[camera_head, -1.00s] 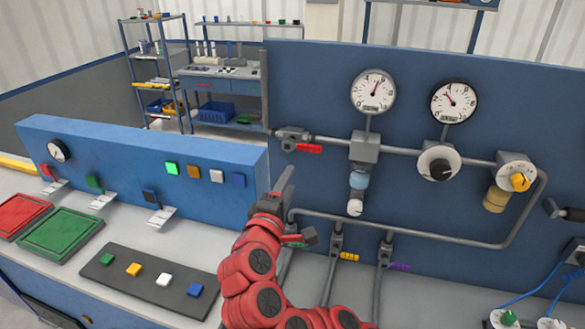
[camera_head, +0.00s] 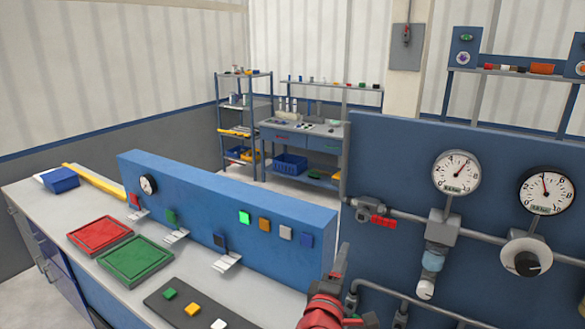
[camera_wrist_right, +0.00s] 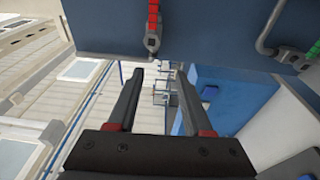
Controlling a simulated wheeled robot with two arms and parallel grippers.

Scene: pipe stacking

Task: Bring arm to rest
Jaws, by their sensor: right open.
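My right arm is red and comes up from the bottom edge in the head view. Its gripper (camera_head: 338,272) is in front of the gap between the low blue button panel (camera_head: 200,240) and the tall blue pipe panel (camera_head: 385,165). In the right wrist view the two dark fingers of this gripper (camera_wrist_right: 158,100) stand apart with nothing between them. A valve with a red handle (camera_head: 382,221) is on the pipe panel, above and right of the gripper. It also shows at the top of the wrist view (camera_wrist_right: 152,30). My left gripper is not in view.
Red (camera_head: 100,234) and green (camera_head: 136,260) trays lie on the grey bench, with a dark strip of coloured blocks (camera_head: 185,305) nearer. Gauges (camera_head: 456,172) and pipes project from the tall panel. Shelves (camera_head: 245,115) stand behind, with bare floor before them.

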